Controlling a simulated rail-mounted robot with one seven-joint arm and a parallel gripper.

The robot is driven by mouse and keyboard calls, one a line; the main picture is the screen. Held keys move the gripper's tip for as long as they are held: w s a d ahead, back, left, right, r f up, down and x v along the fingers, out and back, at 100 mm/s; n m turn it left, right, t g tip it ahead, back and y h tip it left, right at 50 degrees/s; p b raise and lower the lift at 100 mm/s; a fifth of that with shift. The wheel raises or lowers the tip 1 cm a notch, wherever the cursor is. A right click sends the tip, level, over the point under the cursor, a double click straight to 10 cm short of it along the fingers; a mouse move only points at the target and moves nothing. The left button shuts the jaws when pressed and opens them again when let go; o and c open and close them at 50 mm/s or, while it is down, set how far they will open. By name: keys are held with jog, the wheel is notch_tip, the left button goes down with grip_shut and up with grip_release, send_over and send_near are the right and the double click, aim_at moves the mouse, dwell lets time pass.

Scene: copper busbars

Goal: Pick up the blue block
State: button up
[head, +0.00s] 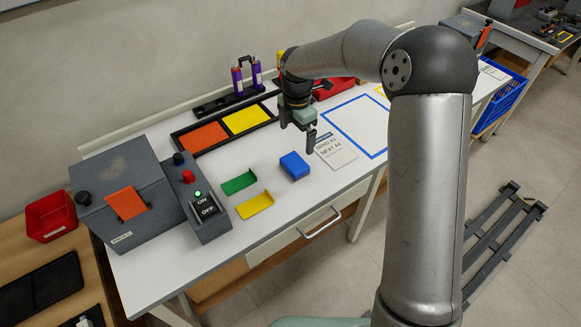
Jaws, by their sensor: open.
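The blue block (294,166) lies flat on the white table, a little back from its front edge, to the right of the yellow bracket. My gripper (309,146) hangs over the table, pointing down, just above and to the right of the block in the picture. It is open and appears empty; one finger shows clearly and the other is partly hidden. The gripper looks apart from the block.
Left of the block lie a green bracket (238,182) and a yellow bracket (255,205). A switch box (208,228) and grey machine (128,185) stand further left. A printed card (337,150) lies right of the block. Behind is a dark tray (181,147) with orange and yellow panels.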

send_over(295, 162)
jog(key=f, duration=0.7)
jog(key=shift+s+f, duration=0.25)
jog(key=shift+f, duration=0.15)
jog(key=shift+w+f+p, duration=0.15)
jog(key=shift+f+p, duration=0.2)
jog(key=shift+f, duration=0.95)
jog(key=shift+w+f+p, duration=0.1)
jog(key=shift+f+p, duration=0.25)
jog(key=shift+f, duration=0.9)
jog(key=c, duration=1)
jog(key=shift+c, duration=0.2)
jog(key=shift+r, duration=0.6)
jog(key=s+d+r+b, duration=0.1)
jog(key=s+d+r, duration=0.4)
jog(key=d+r, duration=0.6)
jog(key=shift+s+d+r+b, duration=0.2)
jog(key=shift+d+r+b, duration=0.2)
jog(key=shift+d, duration=0.55)
